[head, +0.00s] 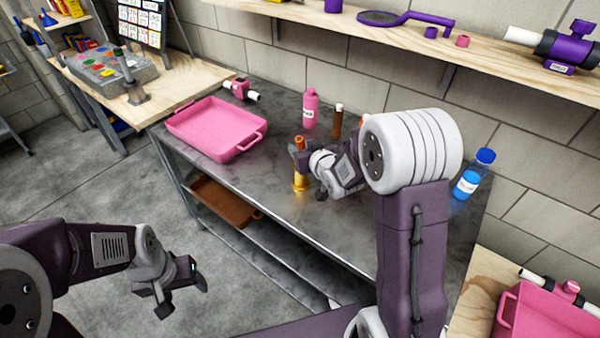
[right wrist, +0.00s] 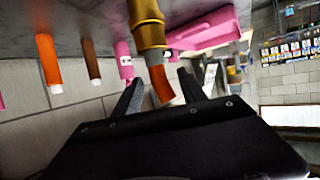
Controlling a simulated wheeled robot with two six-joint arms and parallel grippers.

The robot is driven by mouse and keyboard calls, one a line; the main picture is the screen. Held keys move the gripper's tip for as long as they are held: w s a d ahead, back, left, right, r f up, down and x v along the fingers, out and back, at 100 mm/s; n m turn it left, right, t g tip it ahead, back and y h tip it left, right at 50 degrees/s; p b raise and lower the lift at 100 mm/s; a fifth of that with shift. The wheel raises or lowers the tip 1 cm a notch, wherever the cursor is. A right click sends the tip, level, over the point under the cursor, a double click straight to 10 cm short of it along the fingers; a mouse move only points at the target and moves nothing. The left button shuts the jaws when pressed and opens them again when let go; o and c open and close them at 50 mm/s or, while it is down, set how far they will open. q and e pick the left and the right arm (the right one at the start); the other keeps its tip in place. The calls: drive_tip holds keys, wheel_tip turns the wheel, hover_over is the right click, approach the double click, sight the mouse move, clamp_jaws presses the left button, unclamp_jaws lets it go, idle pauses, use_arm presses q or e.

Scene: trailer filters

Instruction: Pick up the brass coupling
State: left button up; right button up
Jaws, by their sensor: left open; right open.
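The brass coupling (head: 300,183) is a gold cylinder standing on the grey metal table (head: 262,195). An orange part shows above it, past a gripper finger. In the right wrist view, where the table is at the top, the gold body (right wrist: 147,28) has an orange-brown end between the fingers. My right gripper (head: 309,174) is open at the coupling; its fingers (right wrist: 160,92) lie either side of that end. Whether they touch it, I cannot tell. My left gripper (head: 182,288) is open and empty over the floor, left of the table.
A pink tray (head: 215,128) and a pink fitting (head: 240,89) are at the table's left. A pink bottle (head: 310,108) and a brown bottle (head: 337,122) stand behind the coupling. An orange bottle (right wrist: 48,62) shows in the wrist view.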

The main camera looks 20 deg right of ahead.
drive_tip(key=x, duration=0.5)
drive_tip(key=shift+w+f, duration=0.1)
drive_tip(key=shift+c, duration=0.7)
clamp_jaws()
idle(0.6)
